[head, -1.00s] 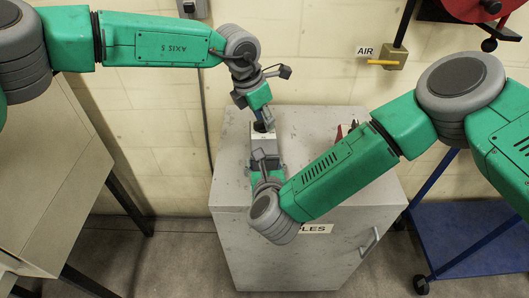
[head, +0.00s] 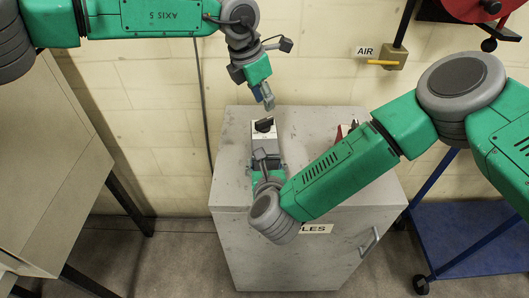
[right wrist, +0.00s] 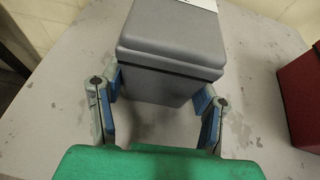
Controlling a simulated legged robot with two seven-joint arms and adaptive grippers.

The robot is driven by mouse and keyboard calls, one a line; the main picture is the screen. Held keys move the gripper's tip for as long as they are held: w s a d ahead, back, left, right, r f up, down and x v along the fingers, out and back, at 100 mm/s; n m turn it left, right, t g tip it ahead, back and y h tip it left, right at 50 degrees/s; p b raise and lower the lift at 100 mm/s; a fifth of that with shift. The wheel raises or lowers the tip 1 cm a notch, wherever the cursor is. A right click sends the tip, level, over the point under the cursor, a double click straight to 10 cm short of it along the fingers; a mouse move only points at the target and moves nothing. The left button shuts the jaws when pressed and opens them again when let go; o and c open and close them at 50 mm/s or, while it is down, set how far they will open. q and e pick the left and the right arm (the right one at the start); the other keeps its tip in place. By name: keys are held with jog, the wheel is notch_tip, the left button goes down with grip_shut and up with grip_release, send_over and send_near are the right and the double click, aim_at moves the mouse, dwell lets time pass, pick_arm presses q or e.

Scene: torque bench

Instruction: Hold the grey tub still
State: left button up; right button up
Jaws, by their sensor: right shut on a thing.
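The grey tub (right wrist: 172,62) is a box with a grey lid and a white patch on top. It stands on the grey cabinet top. In the head view the tub (head: 264,143) shows a light top with a small dark piece (head: 264,125) on it. My right gripper (right wrist: 158,90) is shut on the tub, with a blue pad at each side. It also shows in the head view (head: 266,160), at the tub's near side. My left gripper (head: 266,101) hangs above and behind the tub, apart from it; its finger opening is too small to judge.
A blue cart (head: 460,225) is at the right, a beige bench (head: 45,150) at the left. The wall is close behind.

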jog(key=o, duration=1.4)
jog(key=shift+o, duration=0.2)
pick_arm(q)
jog(key=shift+f, duration=0.1)
pick_arm(e)
jog(key=shift+s+r, duration=0.15)
jog(key=shift+s, duration=0.25)
pick_arm(q)
jog(key=shift+f, duration=0.1)
pick_arm(e)
jog(key=shift+v, duration=4.05)
